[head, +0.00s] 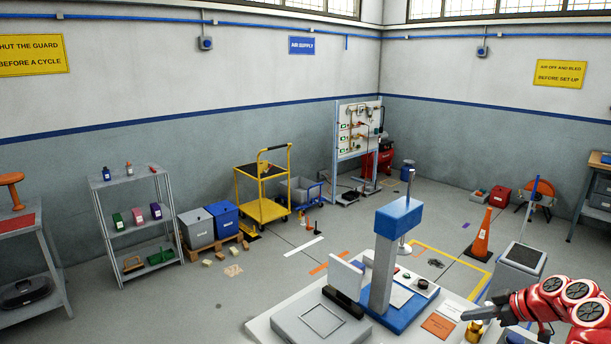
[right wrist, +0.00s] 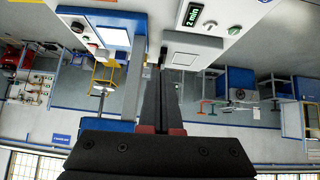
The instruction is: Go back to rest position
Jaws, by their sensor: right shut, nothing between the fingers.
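My right gripper (head: 474,312) is at the lower right of the head view, at the end of my red arm, above the right part of the white bench (head: 262,326). Its two dark fingers are together with nothing between them. In the right wrist view, which looks upside down, the shut fingers of the right gripper (right wrist: 160,92) show in the middle. The bench top and its blue-and-grey device appear beyond them. My left gripper is in neither view.
A blue-and-grey press (head: 384,262) stands on the bench. An orange card (head: 438,325) and a small brass-coloured part (head: 474,331) lie near the right gripper. A grey bin-like stand (head: 519,264) and an orange cone (head: 482,238) stand behind. Floor at centre left is mostly open.

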